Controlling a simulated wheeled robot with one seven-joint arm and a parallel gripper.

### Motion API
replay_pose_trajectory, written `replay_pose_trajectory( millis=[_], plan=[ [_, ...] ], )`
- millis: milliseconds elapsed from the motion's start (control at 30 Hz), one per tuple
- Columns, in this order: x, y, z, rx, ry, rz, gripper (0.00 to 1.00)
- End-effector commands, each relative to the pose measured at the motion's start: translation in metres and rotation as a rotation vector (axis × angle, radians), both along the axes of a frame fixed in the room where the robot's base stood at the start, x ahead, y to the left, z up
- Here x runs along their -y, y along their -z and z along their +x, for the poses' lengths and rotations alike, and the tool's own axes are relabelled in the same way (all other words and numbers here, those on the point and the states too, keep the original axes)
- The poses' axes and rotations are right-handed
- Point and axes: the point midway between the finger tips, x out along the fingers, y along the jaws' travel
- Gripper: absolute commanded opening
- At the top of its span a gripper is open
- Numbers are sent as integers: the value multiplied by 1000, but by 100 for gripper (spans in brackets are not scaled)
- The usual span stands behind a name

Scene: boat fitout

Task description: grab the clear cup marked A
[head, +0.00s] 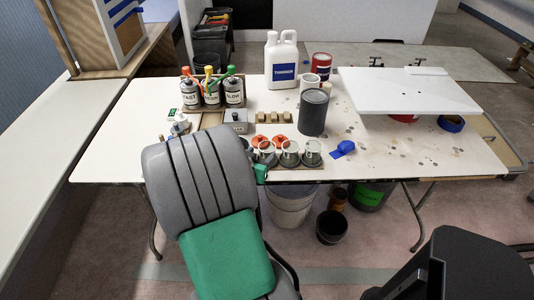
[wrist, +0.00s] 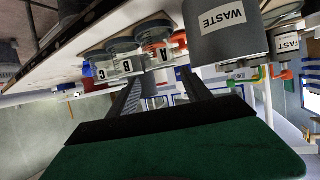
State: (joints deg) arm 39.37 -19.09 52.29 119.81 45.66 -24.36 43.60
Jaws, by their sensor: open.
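The clear cup marked A (wrist: 159,55) stands beside the clear cups marked B (wrist: 127,65) and C (wrist: 103,73) in the wrist view, which is turned over. In the head view, cup A (head: 266,152) is the leftmost visible cup in the front row. My gripper (wrist: 161,76) is open and empty. Its two dark fingers point toward cup A, with A lying between their lines in the wrist view; whether the tips reach beside the cup I cannot tell. In the head view, my arm hides most of the gripper.
A grey container marked WASTE (wrist: 226,32) stands close beside cup A. Orange items (head: 279,141) sit behind the cups. A dark grey can (head: 313,112), blue tape (head: 343,149) and labelled bottles (head: 234,92) share the white table (head: 130,130).

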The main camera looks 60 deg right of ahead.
Motion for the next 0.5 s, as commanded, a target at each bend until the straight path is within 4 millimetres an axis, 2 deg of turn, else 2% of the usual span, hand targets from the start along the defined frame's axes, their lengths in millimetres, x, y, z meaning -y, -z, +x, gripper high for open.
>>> replay_pose_trajectory(
  millis=[100,267,500],
  plan=[
    [20,9,1,-1,3,3,57],
    [36,15,4,-1,2,4,57],
    [72,29,9,0,0,2,57]
  ],
)
